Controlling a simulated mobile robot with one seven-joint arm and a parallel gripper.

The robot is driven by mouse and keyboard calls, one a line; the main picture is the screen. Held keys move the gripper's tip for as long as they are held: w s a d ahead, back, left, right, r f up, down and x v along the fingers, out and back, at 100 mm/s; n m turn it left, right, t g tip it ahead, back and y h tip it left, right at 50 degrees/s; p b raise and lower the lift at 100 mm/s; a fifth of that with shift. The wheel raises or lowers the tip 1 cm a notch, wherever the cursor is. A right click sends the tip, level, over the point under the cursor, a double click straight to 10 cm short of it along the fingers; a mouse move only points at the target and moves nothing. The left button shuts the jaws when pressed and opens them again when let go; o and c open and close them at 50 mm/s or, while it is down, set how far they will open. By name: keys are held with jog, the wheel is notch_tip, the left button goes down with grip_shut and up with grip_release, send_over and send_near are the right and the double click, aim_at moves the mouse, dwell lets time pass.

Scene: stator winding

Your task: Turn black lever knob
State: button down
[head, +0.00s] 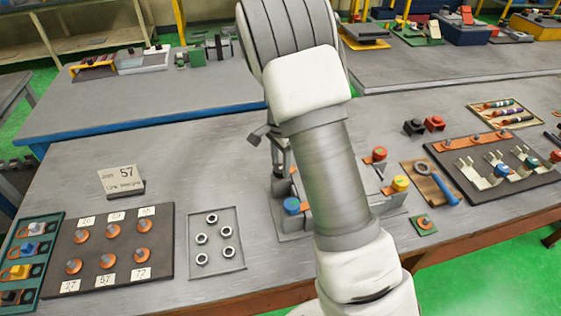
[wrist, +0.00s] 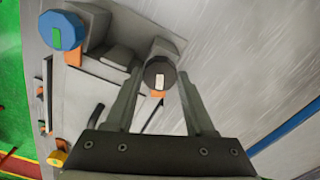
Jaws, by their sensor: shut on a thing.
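In the wrist view, the round black lever knob (wrist: 158,72) with a white mark on its face sits between the fingers of my gripper (wrist: 157,86). The gripper is shut on it, one finger on each side. The knob belongs to a grey fixture (wrist: 118,58), which also carries a blue knob (wrist: 62,32) with a green mark and a yellow knob (wrist: 56,158). In the head view, my arm covers much of this fixture and hides the black knob; the blue knob (head: 292,205), yellow knob (head: 400,183) and a red knob (head: 379,154) show around it.
On the grey table (head: 190,150), a tray of nuts (head: 217,277), a dark board of orange pieces (head: 154,209) and a sign (head: 121,180) stand left. A blue-handled wrench (head: 445,187) and a dark rack (head: 520,178) are right. Table behind the sign is clear.

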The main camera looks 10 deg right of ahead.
aim_at(280, 168)
jog(key=shift+w+r+m+p, duration=0.1)
jog(key=shift+r+m+p, duration=0.1)
jog(key=shift+m, duration=0.55)
jog(key=shift+w+r+m+p, duration=0.1)
jog(key=shift+m+p, duration=0.1)
jog(key=shift+m, duration=0.55)
jog(key=shift+f, duration=0.1)
jog(key=c, duration=0.7)
grip_release()
jog(key=o, duration=0.4)
jog(key=shift+s+f, duration=0.1)
jog(key=shift+s, duration=0.05)
notch_tip(280, 168, up, 17)
jog(key=shift+r, duration=0.2)
